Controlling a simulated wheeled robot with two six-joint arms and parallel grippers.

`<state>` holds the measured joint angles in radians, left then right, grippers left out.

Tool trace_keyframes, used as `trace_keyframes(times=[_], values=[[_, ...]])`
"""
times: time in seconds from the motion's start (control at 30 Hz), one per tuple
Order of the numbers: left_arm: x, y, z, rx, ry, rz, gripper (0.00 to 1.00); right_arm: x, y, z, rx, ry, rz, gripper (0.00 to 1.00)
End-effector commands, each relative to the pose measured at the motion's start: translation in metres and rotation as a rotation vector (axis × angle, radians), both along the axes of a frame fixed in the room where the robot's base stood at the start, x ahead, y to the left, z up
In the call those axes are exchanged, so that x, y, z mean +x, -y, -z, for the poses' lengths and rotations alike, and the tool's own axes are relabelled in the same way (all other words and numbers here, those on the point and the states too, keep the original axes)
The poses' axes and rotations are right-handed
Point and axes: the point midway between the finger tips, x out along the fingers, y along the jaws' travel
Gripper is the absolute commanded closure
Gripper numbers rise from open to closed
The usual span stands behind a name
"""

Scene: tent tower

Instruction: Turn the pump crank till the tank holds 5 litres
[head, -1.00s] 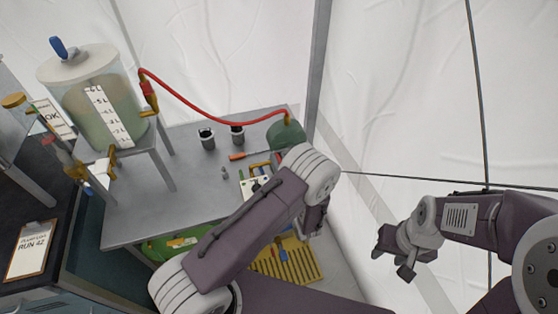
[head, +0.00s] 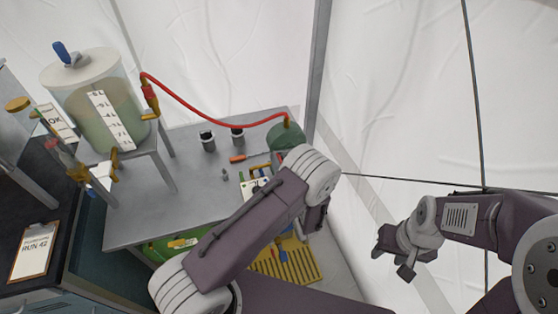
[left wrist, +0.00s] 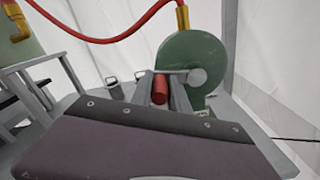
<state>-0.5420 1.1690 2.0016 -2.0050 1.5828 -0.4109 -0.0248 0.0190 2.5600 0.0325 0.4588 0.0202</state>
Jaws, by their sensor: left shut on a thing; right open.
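The green round pump (head: 285,135) stands at the table's far right corner and fills the upper right of the left wrist view (left wrist: 190,62). Its crank has a red handle (left wrist: 160,88). My left gripper (left wrist: 160,80) is shut on this handle, one finger on each side. My own arm hides the grip in the head view. The clear tank (head: 98,100) stands on a stand at the left, with greenish liquid and a white litre scale (head: 110,118). The liquid's exact mark is too small to read. My right gripper (head: 391,258) is open and empty in free air at the right.
A red hose (head: 205,115) runs from tank to pump. Two dark cups (head: 208,142) and small tools stand on the grey table (head: 140,215). A yellow slatted rack (head: 290,265) lies below. A clipboard (head: 33,252) is at the left. Tent cloth lies behind and right.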

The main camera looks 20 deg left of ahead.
Motion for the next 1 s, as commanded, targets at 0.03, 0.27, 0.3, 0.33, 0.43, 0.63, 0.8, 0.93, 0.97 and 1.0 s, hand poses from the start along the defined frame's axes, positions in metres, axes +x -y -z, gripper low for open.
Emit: trace_keyframes(times=[0.03, 0.27, 0.3, 0.33, 0.43, 0.63, 0.8, 0.93, 0.97, 1.0], values=[[0.0, 0.001, -0.005, 0.027, -0.019, 0.001, 1.0, 0.0, 0.0, -0.006, 0.0, 0.0, 0.0, 0.57], [0.002, 0.004, -0.014, 0.169, -0.114, 0.001, 1.0, 0.0, 0.0, -0.017, 0.0, 0.0, 0.0, 0.57], [0.003, 0.004, -0.016, 0.192, -0.13, 0.001, 1.0, 0.0, 0.0, -0.019, 0.0, 0.0, 0.0, 0.57], [0.003, 0.005, -0.016, 0.209, -0.141, 0.001, 1.0, 0.0, 0.0, -0.02, 0.0, 0.0, 0.0, 0.57], [0.004, 0.006, -0.019, 0.257, -0.174, 0.001, 1.0, 0.0, 0.0, -0.023, 0.0, 0.0, 0.0, 0.57], [0.005, 0.008, -0.022, 0.328, -0.22, 0.001, 1.0, 0.0, 0.0, -0.027, 0.0, 0.0, 0.0, 0.57], [0.006, 0.009, -0.023, 0.357, -0.241, 0.002, 1.0, 0.0, 0.0, -0.029, 0.0, 0.0, 0.0, 0.57], [0.006, 0.009, -0.023, 0.366, -0.247, 0.002, 1.0, 0.0, 0.0, -0.029, 0.0, 0.0, 0.0, 0.57], [0.006, 0.009, -0.023, 0.367, -0.248, 0.002, 1.0, 0.0, 0.0, -0.029, 0.0, 0.0, 0.0, 0.57], [0.006, 0.009, -0.023, 0.367, -0.248, 0.002, 1.0, 0.0, 0.0, -0.029, 0.0, 0.0, 0.0, 0.57]])
